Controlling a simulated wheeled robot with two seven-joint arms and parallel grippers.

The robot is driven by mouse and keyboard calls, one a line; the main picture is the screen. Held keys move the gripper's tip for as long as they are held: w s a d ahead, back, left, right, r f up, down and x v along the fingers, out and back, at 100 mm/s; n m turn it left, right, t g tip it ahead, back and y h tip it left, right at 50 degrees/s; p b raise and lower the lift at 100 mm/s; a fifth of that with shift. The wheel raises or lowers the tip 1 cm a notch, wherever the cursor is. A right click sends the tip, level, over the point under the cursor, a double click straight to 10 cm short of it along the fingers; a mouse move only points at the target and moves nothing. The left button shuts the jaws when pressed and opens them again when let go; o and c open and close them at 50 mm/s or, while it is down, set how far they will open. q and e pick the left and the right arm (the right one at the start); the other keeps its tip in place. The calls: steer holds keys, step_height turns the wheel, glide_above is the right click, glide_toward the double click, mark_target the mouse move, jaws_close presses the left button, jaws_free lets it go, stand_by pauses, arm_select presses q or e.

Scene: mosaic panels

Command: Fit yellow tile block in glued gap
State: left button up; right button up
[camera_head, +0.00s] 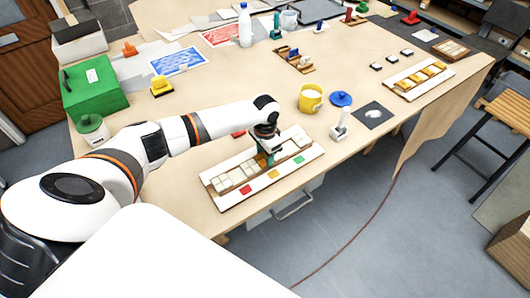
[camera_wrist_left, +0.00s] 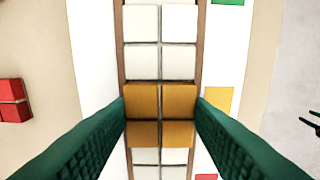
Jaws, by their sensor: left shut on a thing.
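The mosaic panel (camera_head: 222,203) is a long white board on the table with rows of white tiles (camera_wrist_left: 161,52) in a brown-edged channel. My left gripper (camera_head: 266,154) points down over its middle. In the wrist view its two green fingers (camera_wrist_left: 161,110) stand on both sides of the yellow tile block (camera_wrist_left: 161,102), shut on it. The block lines up with the channel, beside the yellow mark (camera_wrist_left: 218,100) on the border, with white tiles above and below it in the picture. I cannot tell whether it is fully seated. The glue is hidden. My right gripper is not in view.
A red tile block (camera_wrist_left: 12,103) lies beside the panel. A green box (camera_head: 93,88) is at the left. The table's front edge is close to the panel.

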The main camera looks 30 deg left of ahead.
mark_target(265, 157)
arm_select(q)
steer(key=shift+f, duration=0.15)
steer(key=o, duration=1.1)
step_height(265, 157, up, 12)
steer(key=shift+f+b, duration=0.1)
steer(key=shift+b, duration=1)
